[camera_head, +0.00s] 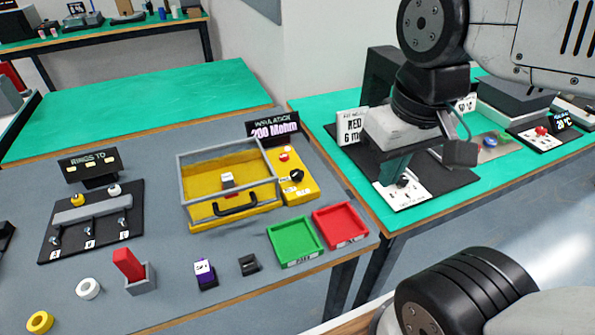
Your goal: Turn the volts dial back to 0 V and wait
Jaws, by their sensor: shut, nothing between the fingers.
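A black dial (297,175) sits on the yellow control panel (301,193), beside a red button (284,156). Its markings are too small to read, so I cannot tell its setting or be sure that it is the volts dial. The display (273,130) behind it reads 200 Mohm. My gripper (402,181) is shut and empty, pointing down over a white plate (408,194) on the green table at right. A small dark knob lies at its fingertips; I cannot tell whether they touch.
A yellow box with a clear, grey-framed cover (228,162) stands left of the panel. Green (295,262) and red (340,241) trays lie in front. A sign reading RED 6 m (351,126) stands behind my gripper.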

